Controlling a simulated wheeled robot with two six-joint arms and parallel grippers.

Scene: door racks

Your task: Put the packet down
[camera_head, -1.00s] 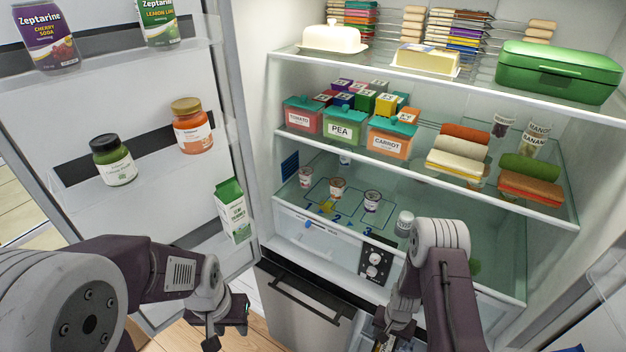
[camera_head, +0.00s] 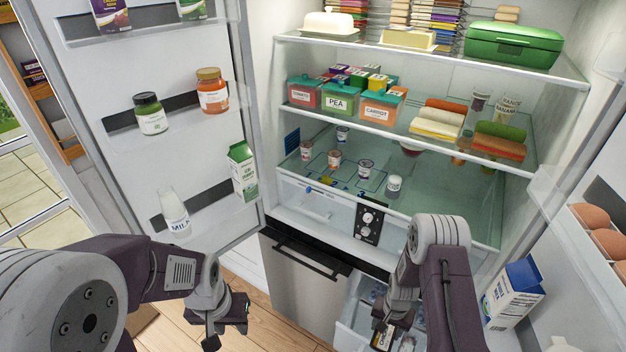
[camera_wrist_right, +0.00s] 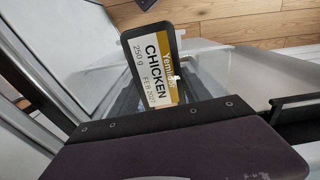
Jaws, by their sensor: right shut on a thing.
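The packet (camera_wrist_right: 158,68) is a dark-edged pack with a white and gold label reading "CHICKEN 250 g". In the right wrist view it stands out beyond my right gripper, tilted, above a clear-walled drawer. In the head view its label (camera_head: 383,338) shows at the bottom edge, under my right gripper (camera_head: 392,326). My right gripper is shut on the packet; its fingertips are largely hidden. My left gripper (camera_head: 228,332) is empty, its fingers apart, low in front of the fridge door.
An open lower drawer (camera_head: 352,325) holding items lies beneath my right arm. The left fridge door (camera_head: 180,85) carries jars and cartons. The right door holds eggs (camera_head: 592,218) and a milk carton (camera_head: 513,293). Shelves above are filled; wooden floor (camera_head: 265,325) is clear at lower left.

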